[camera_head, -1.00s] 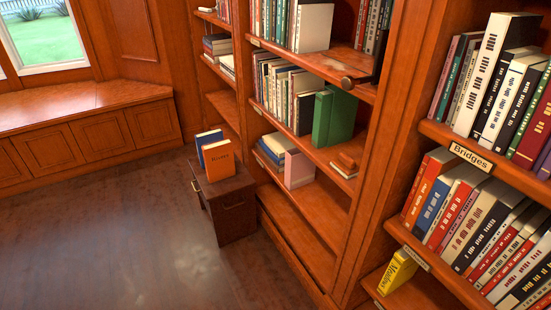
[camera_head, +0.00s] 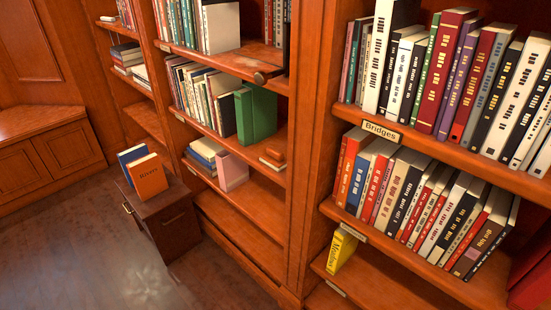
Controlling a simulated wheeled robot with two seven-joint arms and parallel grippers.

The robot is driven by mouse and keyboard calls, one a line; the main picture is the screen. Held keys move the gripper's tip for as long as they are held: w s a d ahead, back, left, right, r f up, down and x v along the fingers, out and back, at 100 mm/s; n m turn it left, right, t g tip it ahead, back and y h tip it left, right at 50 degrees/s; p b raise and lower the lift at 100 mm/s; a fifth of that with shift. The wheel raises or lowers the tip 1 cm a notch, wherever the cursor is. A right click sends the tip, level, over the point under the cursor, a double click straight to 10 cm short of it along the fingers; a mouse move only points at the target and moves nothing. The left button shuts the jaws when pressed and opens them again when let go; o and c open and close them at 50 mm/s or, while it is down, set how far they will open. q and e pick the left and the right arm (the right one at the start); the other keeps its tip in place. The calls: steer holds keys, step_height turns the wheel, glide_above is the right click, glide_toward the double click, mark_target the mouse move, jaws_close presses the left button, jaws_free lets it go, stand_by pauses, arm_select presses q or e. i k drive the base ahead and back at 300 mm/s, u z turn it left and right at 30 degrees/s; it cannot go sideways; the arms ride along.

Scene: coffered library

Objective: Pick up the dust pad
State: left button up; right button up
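I cannot tell for sure which thing is the dust pad. A small brown block (camera_head: 274,157) lies on a lower shelf of the middle bookcase, right of a green book, near the shelf's front edge; it may be the pad. A small dark round piece (camera_head: 261,78) shows at the front edge of the shelf above, beside a worn, pale patch of wood; what it is cannot be made out. Neither of my grippers is in view.
A small dark cabinet (camera_head: 167,222) stands on the floor at the left, with an orange book (camera_head: 148,176) and a blue book on top. A "Bridges" label (camera_head: 381,131) marks the full right bookcase. A yellow book (camera_head: 341,250) stands low. Floor (camera_head: 90,265) at left is clear.

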mark_target(274, 158)
steer(key=k, duration=0.1)
steer(key=z, duration=0.7)
steer(key=i, duration=0.5)
steer(key=z, duration=0.25)
